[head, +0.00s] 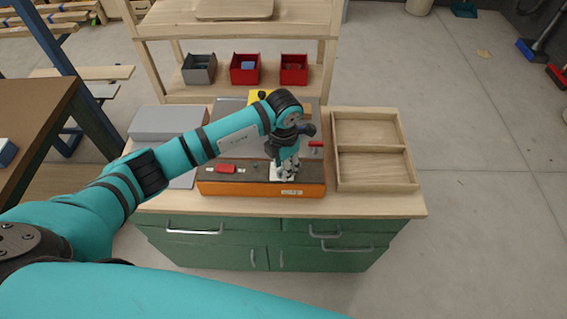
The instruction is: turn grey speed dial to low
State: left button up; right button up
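An orange machine (240,188) with a dark top panel stands on the workbench. On its front panel are a red switch (225,168) with a pale mark beside it, and a white plate (275,175) at the right. My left gripper (285,172) points down over the white plate, at or just above it. The gripper covers the middle of the plate, so I cannot make out the grey speed dial or its setting. The fingers are too small and dark to tell whether they are open or shut. My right gripper is not in view.
A wooden tray with two compartments (415,188) lies right of the machine. A grey case (168,106) lies at the left. Behind, a shelf holds a grey bin (199,76) and two red bins (245,81). My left arm spans the bench's left side.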

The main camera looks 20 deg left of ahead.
pick_arm(q)
jog(key=shift+f, duration=0.15)
grip_shut()
jog(key=shift+n, duration=0.4)
jog(key=n+b, duration=0.1)
jog(key=n, duration=0.2)
jog(key=shift+a, duration=0.1)
jog(key=n+b, duration=0.1)
jog(key=n, duration=0.3)
jog(key=shift+w+a+n, duration=0.1)
jog(key=shift+a+n, duration=0.05)
jog(key=shift+n, duration=0.15)
jog(key=n, duration=0.5)
jog(key=shift+a+b, duration=0.15)
jog(key=shift+b, duration=0.25)
jog(key=n, duration=0.6)
jog(key=shift+a+n, duration=0.1)
jog(key=shift+n, duration=0.2)
